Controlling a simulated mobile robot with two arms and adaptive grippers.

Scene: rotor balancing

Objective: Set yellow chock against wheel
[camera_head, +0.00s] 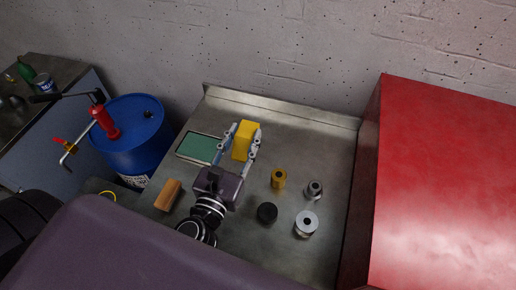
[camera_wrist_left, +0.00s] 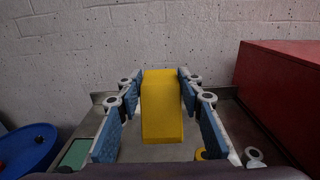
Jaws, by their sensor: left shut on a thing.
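The yellow chock (camera_head: 244,140) is a wedge-like block between the fingers of my left gripper (camera_head: 240,146), over the metal bench. In the left wrist view the chock (camera_wrist_left: 162,108) stands upright between the two blue finger pads of the gripper (camera_wrist_left: 161,98), which is shut on it. I cannot tell whether the chock touches the bench top. No wheel that I can make out shows clearly; a dark rounded shape (camera_head: 18,232) at the lower left may be a tyre. My right gripper is not in view.
The metal bench (camera_head: 325,150) holds a green-topped tray (camera_head: 199,147), a wooden block (camera_head: 168,195), a brass cylinder (camera_head: 279,178), a black disc (camera_head: 267,212) and two silver cylinders (camera_head: 306,223). A red cabinet (camera_head: 450,180) bounds the right; a blue drum (camera_head: 135,145) stands left.

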